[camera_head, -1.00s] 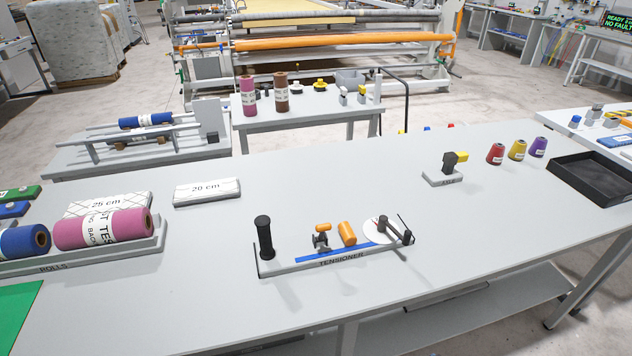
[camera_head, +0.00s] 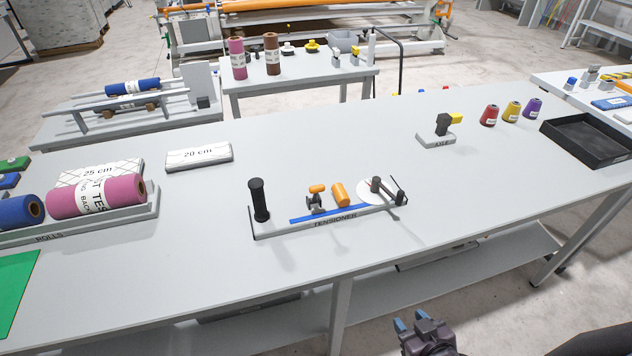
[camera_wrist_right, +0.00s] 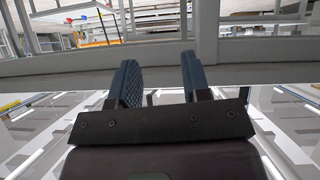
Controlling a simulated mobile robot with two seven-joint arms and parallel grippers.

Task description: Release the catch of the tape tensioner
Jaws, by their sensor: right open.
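The tape tensioner (camera_head: 335,222) lies on the grey table, a long grey base marked TENSIONER with a blue strip along it. A black upright post (camera_head: 259,200) stands at its left end. An orange-topped lever piece (camera_head: 317,189) and an orange cylinder (camera_head: 340,195) sit near its middle. A white disc (camera_head: 367,192) with a dark arm is at its right end. Which part is the catch I cannot tell for sure. My right gripper (camera_head: 412,322) is open and empty, in front of the table's near edge, well apart from the tensioner. Its two blue fingers (camera_wrist_right: 159,82) also show in the right wrist view.
Pink and blue rolls lie in a rolls tray (camera_head: 155,207) at left. A 20 cm block (camera_head: 199,157), an axle stand (camera_head: 436,140), several coloured cones and a black tray (camera_head: 592,158) are on the table. The table around the tensioner is clear.

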